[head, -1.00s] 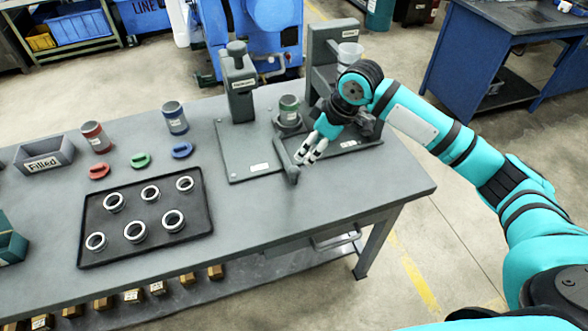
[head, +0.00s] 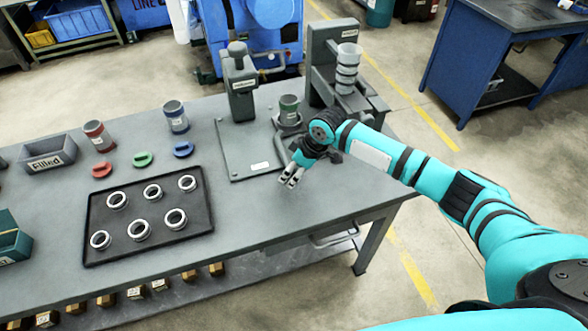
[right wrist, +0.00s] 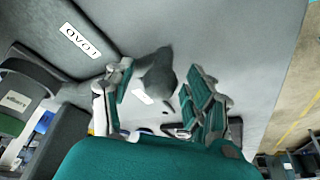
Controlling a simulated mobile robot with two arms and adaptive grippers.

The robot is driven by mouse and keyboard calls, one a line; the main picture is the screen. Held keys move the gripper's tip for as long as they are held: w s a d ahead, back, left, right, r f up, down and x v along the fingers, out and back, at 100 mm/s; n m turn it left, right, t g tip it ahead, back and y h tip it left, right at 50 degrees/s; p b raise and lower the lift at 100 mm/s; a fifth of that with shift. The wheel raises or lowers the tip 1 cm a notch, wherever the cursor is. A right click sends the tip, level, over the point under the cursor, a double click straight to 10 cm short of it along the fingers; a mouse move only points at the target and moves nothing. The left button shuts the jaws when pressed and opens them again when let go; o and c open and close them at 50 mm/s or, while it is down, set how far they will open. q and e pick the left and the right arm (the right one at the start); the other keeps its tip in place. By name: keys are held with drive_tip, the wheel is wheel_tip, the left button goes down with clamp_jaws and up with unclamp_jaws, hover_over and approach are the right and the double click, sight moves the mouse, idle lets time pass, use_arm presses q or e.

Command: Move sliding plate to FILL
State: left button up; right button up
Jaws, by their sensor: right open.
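The ring grinder's base plate (head: 240,150) lies flat on the bench, with a LOAD label (right wrist: 81,40) in the right wrist view. A green cup (head: 288,106) with a pale label stands upright in a round grey holder (head: 290,121), which I take as the sliding plate. Its dark handle (right wrist: 157,72) shows between the fingers in the right wrist view; in the head view the handle is largely hidden by my gripper. My right gripper (head: 291,179) is open, fingers on either side of the handle; contact cannot be told. My left gripper is not in view.
A grey tower (head: 241,90) stands behind the plate. Another tower (head: 321,65) at right has a clear stacked container (head: 347,70). A black tray (head: 98,250) with several rings, coloured cups and a Filled bin (head: 45,163) are at left.

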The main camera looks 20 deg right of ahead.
clamp_jaws()
idle(0.3)
drive_tip(key=d, duration=1.2)
drive_tip(key=shift+w, duration=0.2)
unclamp_jaws()
drive_tip(key=v, duration=1.2)
